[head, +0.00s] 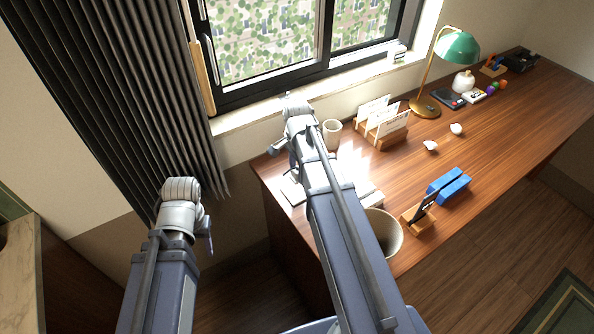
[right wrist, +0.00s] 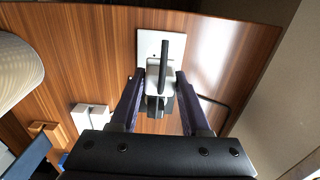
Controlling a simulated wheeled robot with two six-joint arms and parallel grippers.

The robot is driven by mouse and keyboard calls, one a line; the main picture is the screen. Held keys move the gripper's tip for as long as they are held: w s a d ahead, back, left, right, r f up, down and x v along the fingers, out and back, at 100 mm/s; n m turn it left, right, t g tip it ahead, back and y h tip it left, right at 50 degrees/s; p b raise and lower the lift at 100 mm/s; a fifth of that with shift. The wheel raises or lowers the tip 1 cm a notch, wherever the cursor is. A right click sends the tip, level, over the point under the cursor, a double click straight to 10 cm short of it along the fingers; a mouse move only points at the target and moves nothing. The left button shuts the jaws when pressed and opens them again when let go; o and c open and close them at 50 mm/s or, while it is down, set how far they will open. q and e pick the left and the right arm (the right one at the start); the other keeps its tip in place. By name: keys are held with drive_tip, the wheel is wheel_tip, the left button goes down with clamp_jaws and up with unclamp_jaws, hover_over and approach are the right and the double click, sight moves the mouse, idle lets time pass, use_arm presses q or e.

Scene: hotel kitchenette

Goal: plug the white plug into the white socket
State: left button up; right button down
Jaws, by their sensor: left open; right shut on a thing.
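In the right wrist view, my right gripper (right wrist: 160,98) is shut on the white plug (right wrist: 154,78), with a dark bar or cable standing out from it. The white socket (right wrist: 146,38) is a square plate on the wooden desk just beyond the plug. The plug overlaps its lower part in the picture, so I cannot tell whether they touch. In the head view my right arm reaches over the desk's left end and hides the jaws and plug. My left gripper (head: 182,212) is off the desk at the left, open, its fingers mostly hidden by the wrist.
A beige bin (head: 384,232), a white box (head: 371,197), a wooden phone stand (head: 420,219) and a blue object (head: 449,186) are right of my right arm. A white cup (head: 332,133) and card holder (head: 381,133) stand behind. Curtain (head: 110,90) hangs left.

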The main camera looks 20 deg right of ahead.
drive_tip(key=shift+f+b, duration=2.35)
drive_tip(key=shift+f, duration=0.25)
drive_tip(key=shift+f+b, duration=0.55)
drive_tip(key=shift+b, duration=0.05)
drive_tip(key=shift+c, duration=1.5)
unclamp_jaws()
wheel_tip(320, 180, up, 8)
drive_tip(key=p, duration=0.8)
drive_tip(key=shift+f, duration=0.1)
